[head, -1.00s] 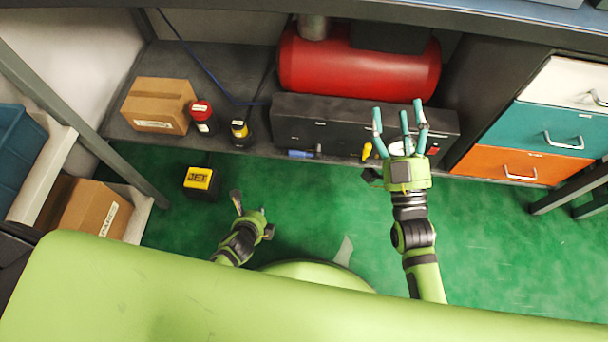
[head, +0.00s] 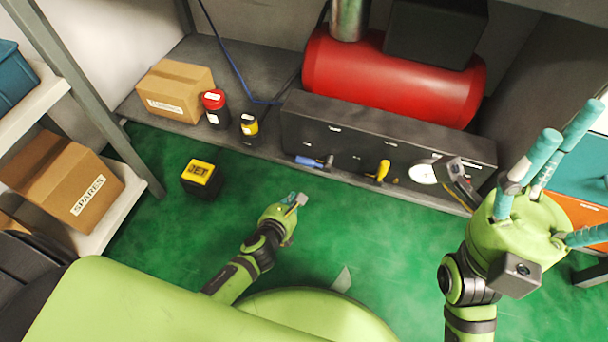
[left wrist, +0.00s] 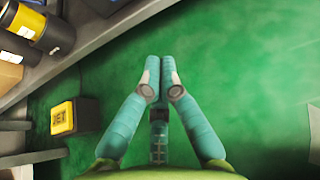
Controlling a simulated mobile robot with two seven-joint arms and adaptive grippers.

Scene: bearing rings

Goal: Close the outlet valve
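Two small lever valves sit on the front of the dark compressor panel (head: 352,140) in the head view. One has a blue handle (head: 308,162), the other a yellow handle (head: 383,170). Small labels on the panel are too small to read, so I cannot tell which is the outlet valve. My left gripper (head: 293,200) is below the blue handle in the picture, apart from it. In the left wrist view its teal fingers (left wrist: 160,85) are drawn together with nothing between them. My right gripper (head: 560,175) has its fingers spread, empty, right of the panel.
A white gauge (head: 422,173) is on the panel's right part. A red tank (head: 390,80) lies behind. A box (head: 175,92), a red-capped container (head: 214,108) and a yellow-black one (head: 249,126) share the shelf. A JET block (head: 200,178) stands on the clear green floor.

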